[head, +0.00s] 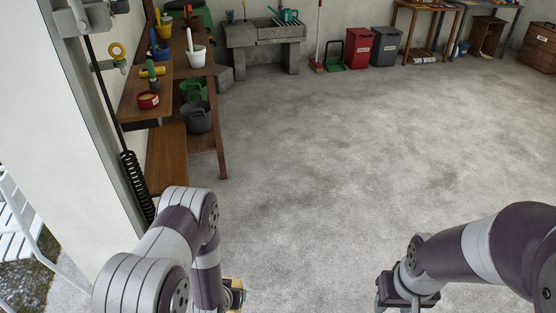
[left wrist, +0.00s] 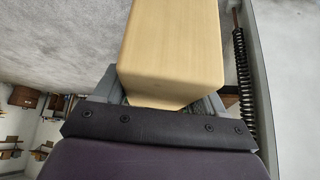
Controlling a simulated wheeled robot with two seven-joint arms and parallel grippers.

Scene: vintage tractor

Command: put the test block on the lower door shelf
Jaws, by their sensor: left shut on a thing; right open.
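The test block (left wrist: 172,45) is a plain tan block, large in the left wrist view. My left gripper (left wrist: 160,98) is shut on it. In the head view only a small tan bit of the block (head: 234,283) shows beside my left gripper (head: 236,297), mostly hidden behind my arm. My right gripper (head: 406,298) is open and empty at the bottom right, over bare floor. Wooden shelving stands by the door post at left, with an upper board (head: 128,106) and a lower board (head: 166,165). I cannot tell which is the lower door shelf.
The upper boards carry a red tin (head: 148,99), a white pot (head: 196,56) and tools. Green and grey buckets (head: 197,117) stand in the shelving. A black spring (head: 136,185) hangs at the door post. A stone sink (head: 262,37) and bins stand behind. The middle floor is clear.

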